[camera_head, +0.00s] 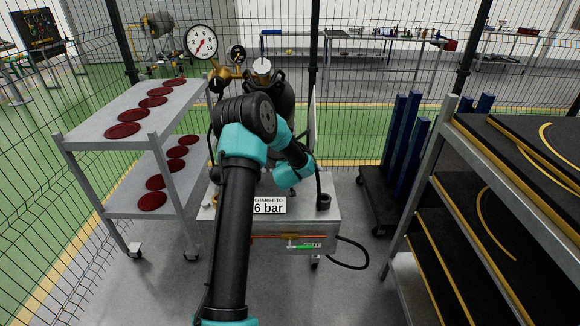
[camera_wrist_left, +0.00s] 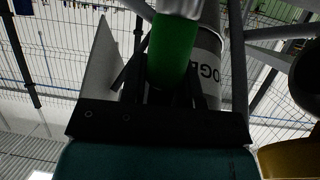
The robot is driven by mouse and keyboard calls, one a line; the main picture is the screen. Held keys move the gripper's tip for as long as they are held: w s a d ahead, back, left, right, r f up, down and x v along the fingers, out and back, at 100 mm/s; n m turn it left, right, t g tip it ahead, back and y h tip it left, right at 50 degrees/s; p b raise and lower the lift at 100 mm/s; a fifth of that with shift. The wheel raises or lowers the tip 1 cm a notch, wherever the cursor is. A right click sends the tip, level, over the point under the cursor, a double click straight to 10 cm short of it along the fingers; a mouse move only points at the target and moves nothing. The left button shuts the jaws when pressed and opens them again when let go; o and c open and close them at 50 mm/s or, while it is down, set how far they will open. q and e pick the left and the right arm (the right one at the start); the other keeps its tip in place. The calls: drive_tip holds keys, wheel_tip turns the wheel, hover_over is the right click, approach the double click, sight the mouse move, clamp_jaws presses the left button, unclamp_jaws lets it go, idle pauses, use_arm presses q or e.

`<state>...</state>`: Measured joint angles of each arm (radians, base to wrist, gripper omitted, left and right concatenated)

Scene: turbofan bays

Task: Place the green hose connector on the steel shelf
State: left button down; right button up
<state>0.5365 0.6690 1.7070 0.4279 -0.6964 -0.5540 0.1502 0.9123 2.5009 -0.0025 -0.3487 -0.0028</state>
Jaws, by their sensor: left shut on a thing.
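In the left wrist view, my left gripper (camera_wrist_left: 172,88) is shut on the green hose connector (camera_wrist_left: 173,50), a green cylinder with a pale metal end at the top. A bottle with the letters "OGE" (camera_wrist_left: 208,58) is close behind it. In the head view my left arm reaches over the middle cart, and its links hide the gripper and held connector. A grey metal two-level shelf (camera_head: 85,132) stands at the left, with dark red discs on both levels. My right gripper is not in view.
The middle cart (camera_head: 325,212) carries a dark bottle, a pressure gauge (camera_head: 201,42) and a "6 bar" sign (camera_head: 269,205). A black hose (camera_head: 350,264) loops at its right. A rack with black shelves (camera_head: 500,205) stands at the right. Wire fencing closes the back.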

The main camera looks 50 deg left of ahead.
use_arm(q)
drive_tip(key=shift+f, duration=0.25)
drive_tip(key=shift+f, duration=0.1)
drive_tip(key=c, duration=0.9)
unclamp_jaws()
drive_tip(key=shift+o, duration=0.2)
drive_tip(key=v, duration=1.2)
